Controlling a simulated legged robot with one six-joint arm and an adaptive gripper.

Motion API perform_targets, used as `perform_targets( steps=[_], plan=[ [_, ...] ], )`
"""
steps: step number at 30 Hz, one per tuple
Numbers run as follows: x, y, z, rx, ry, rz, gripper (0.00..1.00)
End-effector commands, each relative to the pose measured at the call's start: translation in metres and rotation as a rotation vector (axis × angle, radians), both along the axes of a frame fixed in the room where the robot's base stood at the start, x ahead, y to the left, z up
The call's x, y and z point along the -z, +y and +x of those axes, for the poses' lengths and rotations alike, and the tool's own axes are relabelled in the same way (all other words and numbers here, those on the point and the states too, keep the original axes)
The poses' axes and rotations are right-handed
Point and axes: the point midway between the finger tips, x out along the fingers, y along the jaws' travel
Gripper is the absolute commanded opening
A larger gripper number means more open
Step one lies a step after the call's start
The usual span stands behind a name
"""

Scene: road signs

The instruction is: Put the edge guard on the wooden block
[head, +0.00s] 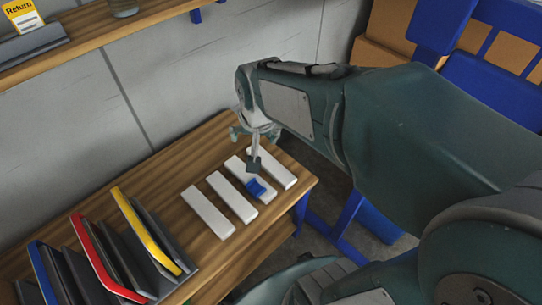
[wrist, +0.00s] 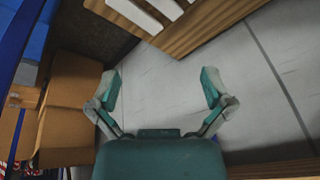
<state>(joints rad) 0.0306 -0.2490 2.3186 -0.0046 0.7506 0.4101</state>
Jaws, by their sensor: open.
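Several long white bars (head: 207,212) lie side by side on a wooden table; they may be the blocks, but their material is unclear. A small blue piece (head: 257,187), possibly the edge guard, sits across one bar (head: 238,167), second from the right. My gripper (head: 250,150) is above the far side of the bars, near that blue piece but apart from it as far as I can tell. In the wrist view my gripper (wrist: 160,82) is open, with nothing between its fingers. White bars (wrist: 138,14) show at that view's top edge; the blue piece is not visible there.
A dark rack with blue, red and yellow edges (head: 98,258) stands on the wooden table (head: 160,190), left of the bars. A wooden shelf (head: 120,25) runs along the grey wall above. Cardboard boxes (wrist: 75,110) and blue framing (head: 475,80) stand beyond the table.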

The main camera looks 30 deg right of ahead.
Motion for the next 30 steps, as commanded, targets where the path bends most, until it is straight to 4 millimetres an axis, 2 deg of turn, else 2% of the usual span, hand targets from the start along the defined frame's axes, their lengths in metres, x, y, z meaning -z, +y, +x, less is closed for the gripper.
perform_targets(
  steps=[3,9,15,18,23,30],
  plan=[
    [-0.021,0.004,-0.026,-0.095,-0.046,-0.032,1.0],
    [-0.044,0.008,-0.069,-0.252,-0.109,-0.093,1.0],
    [-0.054,0.01,-0.102,-0.372,-0.155,-0.145,1.0],
    [-0.055,0.011,-0.109,-0.4,-0.164,-0.158,1.0],
    [-0.052,0.01,-0.1,-0.376,-0.146,-0.146,1.0],
    [-0.035,0.005,-0.054,-0.219,-0.078,-0.077,1.0]
  ],
)
